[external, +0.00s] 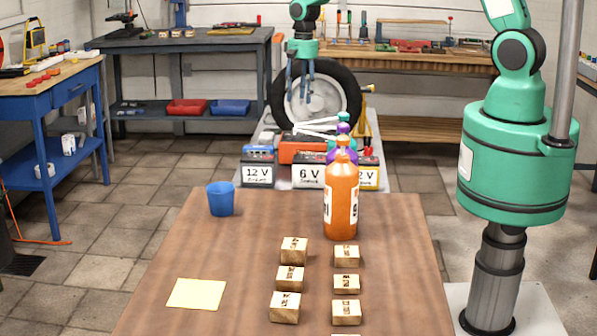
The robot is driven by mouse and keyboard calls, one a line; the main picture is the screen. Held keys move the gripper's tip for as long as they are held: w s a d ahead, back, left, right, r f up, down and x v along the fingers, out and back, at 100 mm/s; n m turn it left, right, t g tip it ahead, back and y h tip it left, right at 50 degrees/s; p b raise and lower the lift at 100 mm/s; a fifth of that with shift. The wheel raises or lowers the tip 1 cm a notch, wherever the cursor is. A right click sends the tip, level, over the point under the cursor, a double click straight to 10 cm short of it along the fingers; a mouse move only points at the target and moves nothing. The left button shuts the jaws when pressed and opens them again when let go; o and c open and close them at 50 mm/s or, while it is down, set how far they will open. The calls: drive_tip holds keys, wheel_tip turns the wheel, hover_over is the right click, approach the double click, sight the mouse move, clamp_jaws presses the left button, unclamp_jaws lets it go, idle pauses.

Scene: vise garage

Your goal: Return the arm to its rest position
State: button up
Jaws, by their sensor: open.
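My gripper (303,84) hangs fingers-down at the top centre of the external view, beyond the far edge of the brown table (235,275). It is open and nothing shows between its fingers. It appears in front of the large tyre (345,84). My green arm runs up out of the picture, and its base stands at the right of the table. Part of the arm is out of frame.
On the table are a blue cup (221,199), a yellow sheet (197,294), several wooden blocks (290,279) and an orange bottle (341,200) with other bottles behind it. Labelled batteries (258,172) stand beyond. Workbenches (50,95) line the walls.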

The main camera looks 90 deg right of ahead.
idle(0.3)
drive_tip(key=s+a+r+n+t+b, duration=0.1)
drive_tip(key=s+a+r+n, duration=0.25)
drive_tip(key=a+r, duration=0.9)
drive_tip(key=s+a+r+n+t+b, duration=0.1)
drive_tip(key=s+a+r+n, duration=0.25)
drive_tip(key=a+r, duration=0.85)
drive_tip(key=s+a+r+n+t, duration=0.1)
drive_tip(key=s+a+r+n, duration=0.1)
drive_tip(key=s, duration=0.6)
drive_tip(key=s+a+r+n+t, duration=0.1)
drive_tip(key=s+a+r+n, duration=0.1)
drive_tip(key=s+a+r, duration=0.2)
drive_tip(key=s+a+r+n+t+b, duration=0.1)
drive_tip(key=s+a+r+n, duration=0.1)
drive_tip(key=s+a+r, duration=0.2)
drive_tip(key=shift+s+a+n, duration=0.3)
drive_tip(key=shift+s+a, duration=1.3)
drive_tip(key=shift+s, duration=2.75)
